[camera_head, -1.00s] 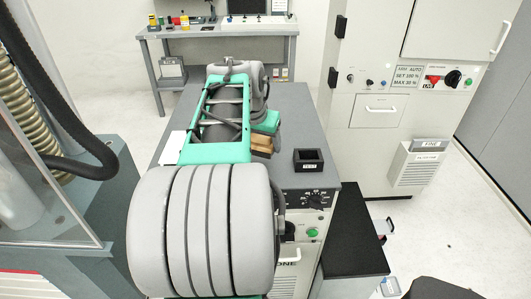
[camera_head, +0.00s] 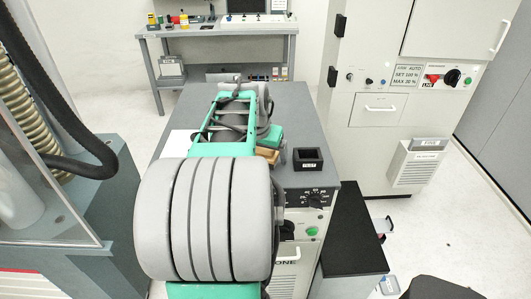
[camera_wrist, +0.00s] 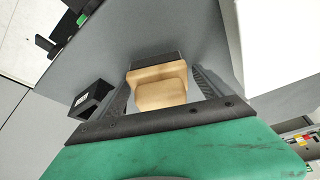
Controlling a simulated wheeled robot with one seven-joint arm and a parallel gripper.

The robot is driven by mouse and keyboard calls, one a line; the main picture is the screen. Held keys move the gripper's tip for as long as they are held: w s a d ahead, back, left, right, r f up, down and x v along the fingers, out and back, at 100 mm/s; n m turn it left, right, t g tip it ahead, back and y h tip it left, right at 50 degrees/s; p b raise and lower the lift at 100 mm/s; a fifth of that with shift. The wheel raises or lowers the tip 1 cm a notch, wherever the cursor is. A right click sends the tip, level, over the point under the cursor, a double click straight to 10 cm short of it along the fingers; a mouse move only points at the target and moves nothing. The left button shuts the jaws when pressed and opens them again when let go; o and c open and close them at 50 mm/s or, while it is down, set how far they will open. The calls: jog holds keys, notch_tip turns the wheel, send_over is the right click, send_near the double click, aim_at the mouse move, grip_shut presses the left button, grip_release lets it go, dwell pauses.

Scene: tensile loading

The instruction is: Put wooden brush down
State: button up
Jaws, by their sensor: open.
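The wooden brush (camera_wrist: 160,88) is a pale wooden block with a dark strip at its far side. It is between the two black fingers of my gripper (camera_wrist: 161,76) in the wrist view. The fingers stand apart, with a visible gap on both sides of the wood. In the head view the brush (camera_head: 268,155) shows partly beside my green gripper body, over the grey bench top (camera_head: 285,105). My arm hides part of it. I cannot tell for sure whether it rests fully on the bench.
A small black open box (camera_head: 308,160) labelled TEST sits just right of the brush; it also shows in the wrist view (camera_wrist: 91,100). A white sheet (camera_head: 176,146) lies at left. A white cabinet (camera_head: 375,150) stands at right. The bench's right back is clear.

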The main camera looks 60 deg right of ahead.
jog(key=shift+r, duration=0.35)
jog(key=v, duration=1.2)
jog(key=w+a+f+n+t+y, duration=0.1)
jog(key=w+a+f+n, duration=0.3)
jog(key=a, duration=0.4)
jog(key=w+a+f+n+t+y, duration=0.1)
jog(key=w+a+f+n, duration=0.1)
jog(key=w+a+n, duration=0.5)
jog(key=w+a+f+t, duration=0.1)
jog(key=w+a+f, duration=0.25)
jog(key=a, duration=0.65)
jog(key=s+a+f+n+y, duration=0.1)
jog(key=a+f+n, duration=0.4)
jog(key=a, duration=0.9)
jog(key=shift+s+a+f+n+y, duration=0.25)
jog(key=shift+a+n+y, duration=0.1)
jog(key=shift+n+y, duration=0.4)
